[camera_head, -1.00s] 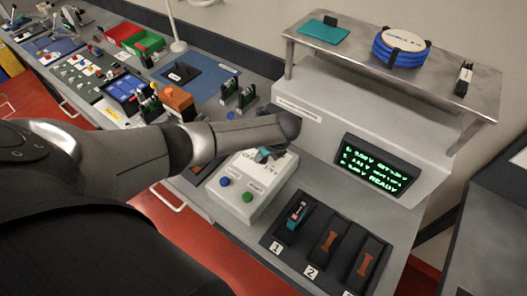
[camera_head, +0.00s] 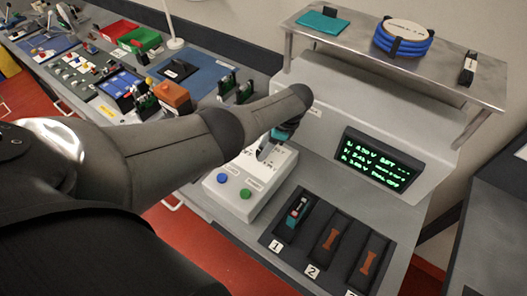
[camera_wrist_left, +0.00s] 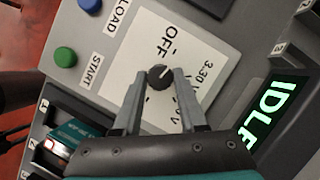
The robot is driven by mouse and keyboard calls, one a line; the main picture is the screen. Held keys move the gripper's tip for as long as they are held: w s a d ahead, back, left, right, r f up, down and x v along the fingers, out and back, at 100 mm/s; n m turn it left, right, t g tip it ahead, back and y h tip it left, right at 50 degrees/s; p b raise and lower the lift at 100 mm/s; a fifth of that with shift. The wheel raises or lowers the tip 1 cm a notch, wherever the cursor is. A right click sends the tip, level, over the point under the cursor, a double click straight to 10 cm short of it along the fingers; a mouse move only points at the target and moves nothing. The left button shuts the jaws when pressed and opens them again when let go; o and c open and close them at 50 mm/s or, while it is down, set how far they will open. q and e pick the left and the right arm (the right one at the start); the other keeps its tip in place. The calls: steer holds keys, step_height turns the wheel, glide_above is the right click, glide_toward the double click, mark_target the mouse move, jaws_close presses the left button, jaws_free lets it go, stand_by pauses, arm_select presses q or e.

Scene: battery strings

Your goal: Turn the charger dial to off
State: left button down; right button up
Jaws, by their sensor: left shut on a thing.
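The charger (camera_head: 240,205) is a pale box with a blue button (camera_head: 223,178) and a green button (camera_head: 246,194). In the left wrist view its dial (camera_wrist_left: 160,76) is a small dark knob on a white plate (camera_wrist_left: 195,50), with an OFF label above it and voltage labels to the right and below. The knob's white mark points up and right, a little right of the OFF label. My left gripper (camera_wrist_left: 160,80) is shut on the dial, with a grey finger on each side. In the head view my left arm partly hides the charger and the dial is not clear. My right gripper is not in view.
A green-text display (camera_head: 375,165) stands behind the charger; IDLE is readable in the left wrist view (camera_wrist_left: 276,110). Numbered dark bays (camera_head: 330,240) lie in front, with a teal cell (camera_head: 297,210) in bay 1. A metal shelf (camera_head: 450,80) overhangs the back.

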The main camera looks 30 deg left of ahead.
arm_select(q)
steer(key=shift+a+n+g+b, duration=0.15)
steer(key=shift+n+g+b, duration=0.35)
steer(key=shift+n, duration=0.5)
steer(key=shift+c, duration=2.3)
jaws_free()
steer(key=shift+r, duration=0.1)
steer(key=shift+w+r, duration=0.1)
steer(key=shift+r, duration=0.2)
steer(key=p+v, duration=0.1)
steer(key=v, duration=1.3)
steer(key=shift+r, duration=0.3)
